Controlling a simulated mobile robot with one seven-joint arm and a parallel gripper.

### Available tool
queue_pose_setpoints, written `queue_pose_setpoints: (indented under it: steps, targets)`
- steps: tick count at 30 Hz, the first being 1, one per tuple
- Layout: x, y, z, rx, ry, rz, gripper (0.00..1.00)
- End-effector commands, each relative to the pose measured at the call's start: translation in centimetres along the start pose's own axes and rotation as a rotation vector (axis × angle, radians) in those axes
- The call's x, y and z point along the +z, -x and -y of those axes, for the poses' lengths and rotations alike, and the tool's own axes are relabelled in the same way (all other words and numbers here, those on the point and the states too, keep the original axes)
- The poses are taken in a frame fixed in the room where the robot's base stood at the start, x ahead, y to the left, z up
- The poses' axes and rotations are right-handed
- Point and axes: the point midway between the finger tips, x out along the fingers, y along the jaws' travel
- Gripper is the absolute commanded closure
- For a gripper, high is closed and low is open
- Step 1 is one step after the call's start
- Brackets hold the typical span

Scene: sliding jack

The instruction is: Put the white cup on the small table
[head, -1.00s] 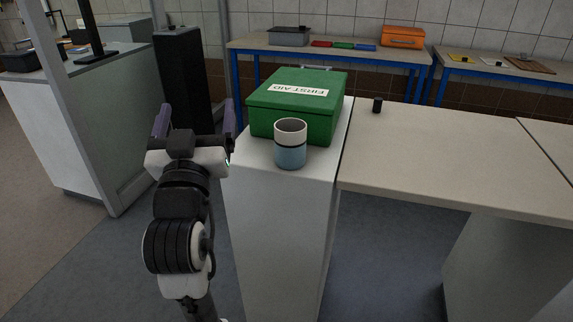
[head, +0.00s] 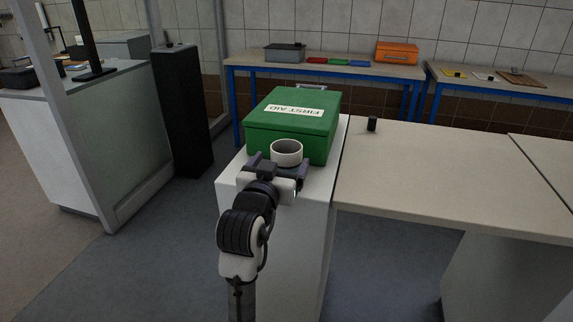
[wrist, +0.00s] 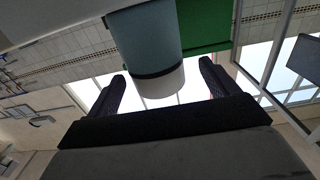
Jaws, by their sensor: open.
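The white cup (head: 287,150) has a dark band and a light blue lower part. It stands upright on a narrow white cabinet (head: 228,190), just in front of the green first aid box. My gripper (head: 279,165) is open at the near side of the cup, and hides its lower part in the head view. In the wrist view the cup (wrist: 145,45) lies ahead of and between the two spread fingers (wrist: 162,77), with gaps on both sides. I cannot tell which surface is the small table.
The green first aid box (head: 290,125) stands close behind the cup. A long pale counter (head: 430,180) joins the cabinet on the right, with a small black object (head: 372,124) on it. A blue-legged bench (head: 340,70) stands at the back. A black column (head: 182,110) rises on the left.

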Motion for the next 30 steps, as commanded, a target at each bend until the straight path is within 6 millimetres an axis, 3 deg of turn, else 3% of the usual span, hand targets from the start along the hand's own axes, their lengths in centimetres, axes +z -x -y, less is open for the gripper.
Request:
queue_pose_setpoints:
  steps: [5,13,22,30]
  targets:
    - [-0.1,-1.2,-0.1,0.001,0.0,0.001,0.14]
    - [-0.1,-5.0,-0.5,0.0,-0.001,0.002,0.14]
    - [0.1,-5.7,-0.5,-0.002,-0.001,0.0,0.14]
    - [0.1,-5.7,-0.5,-0.001,-0.001,0.0,0.46]
